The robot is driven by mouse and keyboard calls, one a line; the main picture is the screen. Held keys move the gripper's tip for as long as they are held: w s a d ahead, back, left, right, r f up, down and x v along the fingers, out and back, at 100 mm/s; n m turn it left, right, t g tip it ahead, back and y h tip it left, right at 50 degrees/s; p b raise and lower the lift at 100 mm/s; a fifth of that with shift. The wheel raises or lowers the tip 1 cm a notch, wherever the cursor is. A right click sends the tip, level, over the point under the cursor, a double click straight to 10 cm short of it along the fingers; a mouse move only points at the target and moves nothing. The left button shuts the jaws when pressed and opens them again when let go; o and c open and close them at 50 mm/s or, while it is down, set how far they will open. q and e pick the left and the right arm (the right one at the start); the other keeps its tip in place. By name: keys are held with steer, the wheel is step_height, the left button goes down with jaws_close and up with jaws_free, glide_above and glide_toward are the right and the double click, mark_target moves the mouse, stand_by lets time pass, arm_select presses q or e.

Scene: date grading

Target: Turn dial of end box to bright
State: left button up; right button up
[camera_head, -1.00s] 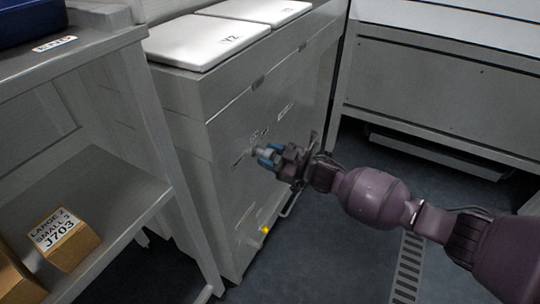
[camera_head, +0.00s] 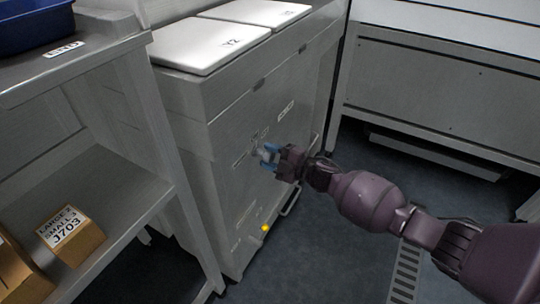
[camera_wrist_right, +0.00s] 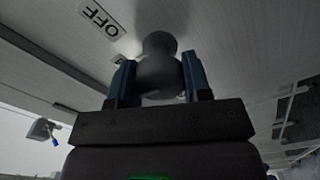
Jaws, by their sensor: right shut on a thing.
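The grey dial (camera_wrist_right: 160,45) is a rounded knob on the front panel of the grey end box (camera_head: 228,125). My right gripper (camera_head: 270,157) reaches the panel from the right. In the right wrist view, its two blue fingers (camera_wrist_right: 157,82) stand on either side of the dial and are shut on it. Another label beside the dial is mostly hidden by the gripper. In the head view the dial is small, and its pointing direction cannot be told. My left gripper is not in view.
White lids (camera_head: 210,44) lie on top of the box, one marked Y2. A shelf unit (camera_head: 130,190) on the left holds a blue bin (camera_head: 35,25) and a cardboard box (camera_head: 75,240). A yellow spot (camera_head: 265,228) shows low on the box. Open floor lies right.

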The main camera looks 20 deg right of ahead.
steer(key=n, duration=0.3)
steer(key=shift+f+n, duration=0.1)
steer(key=shift+n, duration=0.3)
steer(key=n+b, duration=0.1)
steer(key=n, duration=0.3)
steer(key=shift+n, duration=0.3)
steer(key=shift+n+b, duration=0.3)
steer(key=shift+n, duration=1.8)
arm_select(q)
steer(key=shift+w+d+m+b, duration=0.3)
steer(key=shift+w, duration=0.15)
arm_select(e)
steer(key=shift+n, duration=0.6)
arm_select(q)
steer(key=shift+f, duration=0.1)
arm_select(e)
steer(key=o, duration=0.9)
